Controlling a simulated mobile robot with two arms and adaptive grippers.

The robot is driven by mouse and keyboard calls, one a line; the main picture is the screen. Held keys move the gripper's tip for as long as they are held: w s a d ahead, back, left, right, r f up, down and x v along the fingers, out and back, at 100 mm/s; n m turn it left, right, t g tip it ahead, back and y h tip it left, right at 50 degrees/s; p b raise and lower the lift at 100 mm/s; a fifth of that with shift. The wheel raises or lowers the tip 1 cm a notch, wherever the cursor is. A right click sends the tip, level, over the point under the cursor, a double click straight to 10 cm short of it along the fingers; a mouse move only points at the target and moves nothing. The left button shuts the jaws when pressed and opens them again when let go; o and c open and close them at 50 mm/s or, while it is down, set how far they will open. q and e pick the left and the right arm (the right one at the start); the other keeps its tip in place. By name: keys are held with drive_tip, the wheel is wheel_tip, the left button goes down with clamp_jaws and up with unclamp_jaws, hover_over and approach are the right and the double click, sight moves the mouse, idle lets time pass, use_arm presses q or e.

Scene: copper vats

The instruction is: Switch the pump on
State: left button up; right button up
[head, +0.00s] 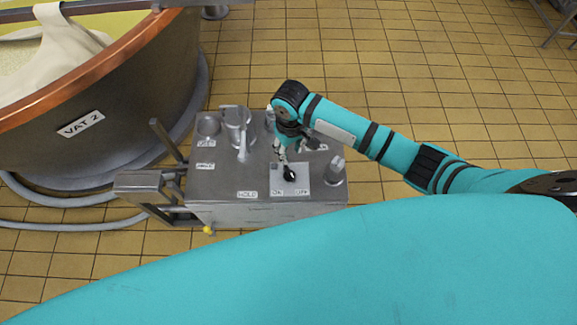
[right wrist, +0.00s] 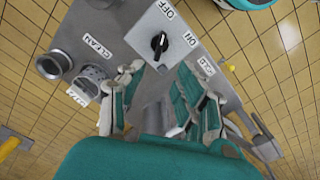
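The pump unit (head: 225,184) is a grey metal box beside the copper vat. A black rotary switch (head: 289,173) sits on its pale plate, with ON and OFF labels along the plate's near edge. The switch (right wrist: 159,44) also shows in the right wrist view, with a white mark toward the label side; its exact setting is hard to tell. My right gripper (head: 283,156) is above the plate, just behind the switch in the head view. In the right wrist view its fingers (right wrist: 157,75) are spread with nothing between them. My left gripper is not in view.
Metal pipe fittings (head: 238,130) and a short capped stub (head: 335,171) rise from the unit's top, close to the gripper. The copper vat (head: 95,118) labelled VAT 2 stands at left, with hoses (head: 65,225) on the floor. Tiled floor (head: 440,70) is clear at right.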

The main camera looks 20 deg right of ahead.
sight(289, 171)
drive_tip(key=f+b, duration=0.1)
drive_tip(key=f, duration=1.1)
drive_tip(key=shift+w+a+b, duration=0.1)
drive_tip(key=shift+w+b, duration=0.1)
drive_tip(key=shift+b, duration=0.15)
drive_tip(key=shift+f, duration=0.55)
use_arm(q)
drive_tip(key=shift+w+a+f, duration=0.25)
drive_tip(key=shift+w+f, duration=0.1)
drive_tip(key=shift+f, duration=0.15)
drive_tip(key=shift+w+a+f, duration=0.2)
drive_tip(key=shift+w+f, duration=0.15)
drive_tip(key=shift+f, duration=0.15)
use_arm(e)
clamp_jaws()
